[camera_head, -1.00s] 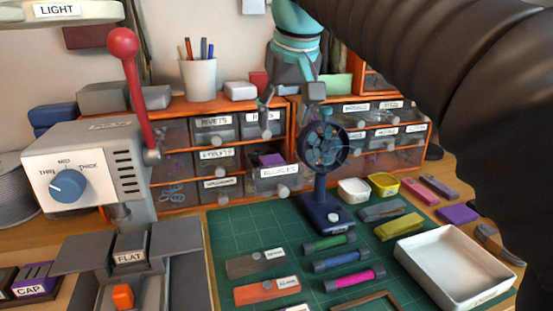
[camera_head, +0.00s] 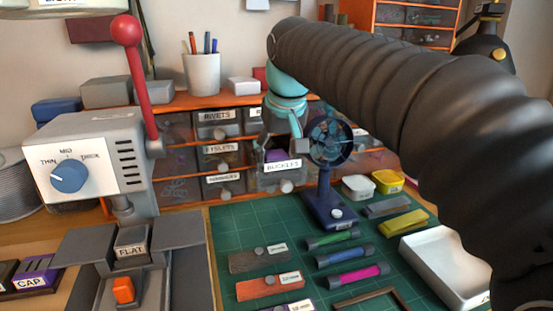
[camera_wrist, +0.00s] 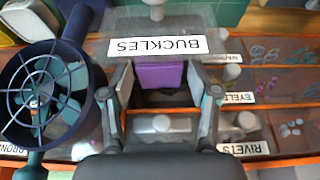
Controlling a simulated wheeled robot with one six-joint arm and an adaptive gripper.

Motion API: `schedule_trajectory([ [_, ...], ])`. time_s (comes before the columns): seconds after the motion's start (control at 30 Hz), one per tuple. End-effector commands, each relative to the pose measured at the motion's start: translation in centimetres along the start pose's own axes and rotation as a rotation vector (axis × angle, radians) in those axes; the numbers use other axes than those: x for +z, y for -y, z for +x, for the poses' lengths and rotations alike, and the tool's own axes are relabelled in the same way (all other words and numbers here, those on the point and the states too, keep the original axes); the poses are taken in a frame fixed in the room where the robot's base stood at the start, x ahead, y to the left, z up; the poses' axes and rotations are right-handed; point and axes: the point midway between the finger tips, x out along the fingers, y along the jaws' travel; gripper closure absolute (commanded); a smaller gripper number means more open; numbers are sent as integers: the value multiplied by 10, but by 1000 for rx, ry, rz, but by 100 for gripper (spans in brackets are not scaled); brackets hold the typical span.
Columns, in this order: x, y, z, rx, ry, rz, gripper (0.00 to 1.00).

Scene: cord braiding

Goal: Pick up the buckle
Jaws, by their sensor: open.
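The purple buckle (camera_wrist: 160,75) is a blocky piece inside the pulled-out drawer labelled BUCKLES (camera_wrist: 156,45). It also shows in the head view (camera_head: 275,155), partly hidden behind the drawer front (camera_head: 283,176). My gripper (camera_wrist: 160,84) is open, with one finger on each side of the buckle in the wrist view. I cannot tell whether the fingers touch it or how far above it they are. In the head view my gripper (camera_head: 283,140) points down over the drawer, and the arm hides part of it.
A dark blue fan (camera_head: 330,145) stands close to the drawer's right; in the wrist view it (camera_wrist: 45,95) is near the left finger. Closed drawers labelled EYELETS (camera_head: 221,158) and RIVETS (camera_head: 217,125) are to the left. The green mat (camera_head: 240,222) in front holds several parts.

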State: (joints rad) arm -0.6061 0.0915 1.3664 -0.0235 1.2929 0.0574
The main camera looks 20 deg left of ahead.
Motion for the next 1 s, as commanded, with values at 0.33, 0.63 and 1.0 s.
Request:
schedule_trajectory([
  [0.33, 0, 0, 0, 0, -1, 1, 68],
  [0.63, 0, 0, -1, 0, -1, 1, 68],
  [1.0, -13, 0, -29, -1, -5, 1, 68],
])
